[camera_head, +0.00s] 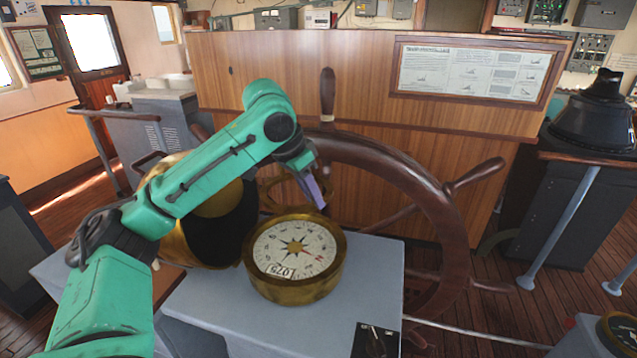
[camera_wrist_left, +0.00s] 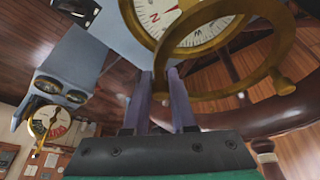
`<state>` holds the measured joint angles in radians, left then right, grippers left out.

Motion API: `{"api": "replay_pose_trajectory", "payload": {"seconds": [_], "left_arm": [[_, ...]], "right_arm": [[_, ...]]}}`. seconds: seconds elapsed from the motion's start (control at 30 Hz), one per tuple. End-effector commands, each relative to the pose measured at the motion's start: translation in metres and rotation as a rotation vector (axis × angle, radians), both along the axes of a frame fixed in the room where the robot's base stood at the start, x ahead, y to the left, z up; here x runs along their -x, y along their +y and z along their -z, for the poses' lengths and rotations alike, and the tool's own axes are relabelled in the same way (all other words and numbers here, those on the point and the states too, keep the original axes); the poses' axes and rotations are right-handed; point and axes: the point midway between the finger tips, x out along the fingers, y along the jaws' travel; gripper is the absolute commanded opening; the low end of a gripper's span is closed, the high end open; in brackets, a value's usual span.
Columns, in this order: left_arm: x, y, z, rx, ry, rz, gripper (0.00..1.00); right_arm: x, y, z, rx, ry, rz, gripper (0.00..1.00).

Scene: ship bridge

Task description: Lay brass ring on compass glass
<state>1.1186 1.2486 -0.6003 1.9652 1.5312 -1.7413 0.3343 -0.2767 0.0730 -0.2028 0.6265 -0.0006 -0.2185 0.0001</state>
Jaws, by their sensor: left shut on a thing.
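The compass (camera_head: 294,251) is a round brass bowl with a white dial and star under its glass, standing on a grey pedestal top. My left gripper (camera_head: 318,194) is above and just behind its far rim, fingers pointing down. It is shut on the brass ring (camera_wrist_left: 230,92), which has a small knob on its side. In the left wrist view the ring, held by its edge between the fingertips (camera_wrist_left: 165,76), overlaps the compass dial (camera_wrist_left: 160,12) and seems apart from it. In the head view the arm partly hides the ring. My right gripper is out of view.
The wooden ship's wheel (camera_head: 435,200) stands close behind and right of the compass. A large brass housing (camera_head: 215,207) is left of it, partly behind my arm. The grey pedestal top (camera_head: 375,262) is bare right of the compass, with a small black switch plate (camera_head: 375,341) in front.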

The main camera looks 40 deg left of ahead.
Motion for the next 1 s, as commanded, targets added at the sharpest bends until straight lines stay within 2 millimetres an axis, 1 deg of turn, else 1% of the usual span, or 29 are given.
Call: {"api": "replay_pose_trajectory", "payload": {"seconds": [0.07,0.2,0.3,0.43,0.6,0.67,0.73,0.77,1.0], "left_arm": [[0.001,0.001,0.007,-0.003,0.000,-0.001,0.00],[0.001,0.001,0.024,-0.004,0.002,-0.001,0.00],[0.001,0.000,0.042,-0.002,-0.001,0.000,0.00],[0.001,0.000,0.059,-0.002,-0.001,0.000,0.00],[0.002,0.000,0.079,-0.002,-0.003,0.000,0.00],[0.002,0.000,0.086,-0.002,-0.003,0.000,0.00],[0.002,0.000,0.093,-0.002,-0.002,0.000,0.00],[0.002,0.000,0.096,-0.002,-0.001,0.000,0.00],[0.003,-0.001,0.124,-0.002,0.001,0.001,0.00]], "right_arm": [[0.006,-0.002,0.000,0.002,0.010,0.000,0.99],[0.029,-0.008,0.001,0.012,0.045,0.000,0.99],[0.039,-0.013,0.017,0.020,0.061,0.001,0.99],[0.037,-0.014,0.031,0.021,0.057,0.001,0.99],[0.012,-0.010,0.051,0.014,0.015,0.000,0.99],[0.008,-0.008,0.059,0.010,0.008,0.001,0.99],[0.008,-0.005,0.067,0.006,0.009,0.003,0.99],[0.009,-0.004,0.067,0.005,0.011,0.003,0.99],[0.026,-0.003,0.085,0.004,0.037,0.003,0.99]]}}
